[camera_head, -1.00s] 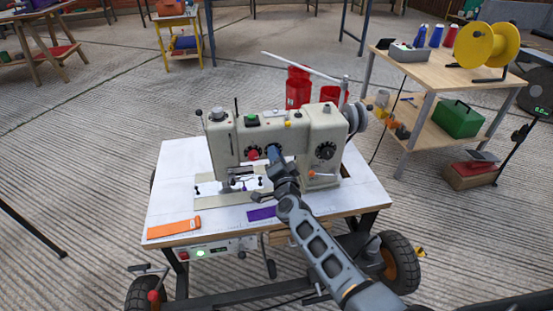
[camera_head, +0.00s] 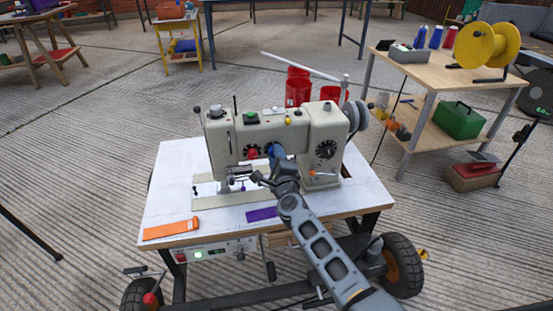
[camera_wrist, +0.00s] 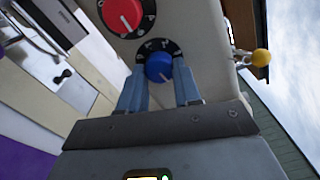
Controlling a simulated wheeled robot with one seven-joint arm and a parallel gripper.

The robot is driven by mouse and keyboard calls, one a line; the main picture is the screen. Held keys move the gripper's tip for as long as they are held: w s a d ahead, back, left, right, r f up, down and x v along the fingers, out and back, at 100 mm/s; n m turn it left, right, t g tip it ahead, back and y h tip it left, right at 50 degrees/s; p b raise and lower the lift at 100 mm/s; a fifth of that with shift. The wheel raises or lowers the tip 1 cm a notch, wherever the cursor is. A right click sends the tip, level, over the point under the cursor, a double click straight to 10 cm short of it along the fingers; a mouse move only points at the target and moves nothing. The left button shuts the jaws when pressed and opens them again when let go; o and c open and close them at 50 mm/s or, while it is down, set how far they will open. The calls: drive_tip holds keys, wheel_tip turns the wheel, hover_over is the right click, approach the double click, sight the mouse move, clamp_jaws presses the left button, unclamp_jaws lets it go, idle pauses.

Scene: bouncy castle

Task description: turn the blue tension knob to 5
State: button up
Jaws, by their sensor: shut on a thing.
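The blue tension knob (camera_wrist: 159,67) sits on a black dial with white marks on the front of the cream sewing machine (camera_head: 225,145). A pale pointer line shows on the knob's lower right; I cannot read its number. My gripper (camera_wrist: 158,74) has its two blue fingers on either side of the knob, shut on it.
The machine stands on a white table (camera_head: 165,190) with an orange strip (camera_head: 171,230) and a purple piece (camera_head: 262,214). A yellow-tipped lever (camera_wrist: 260,57) projects near the knob. A wooden shelf table (camera_head: 455,85) stands at the right.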

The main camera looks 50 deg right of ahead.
drive_tip(key=shift+f+m, duration=0.15)
drive_tip(key=shift+m, duration=0.85)
drive_tip(key=o, duration=1.1)
drive_tip(key=shift+c, duration=0.2)
drive_tip(key=p+v, duration=0.1)
drive_tip(key=v, duration=0.7)
drive_tip(key=shift+p, duration=0.3)
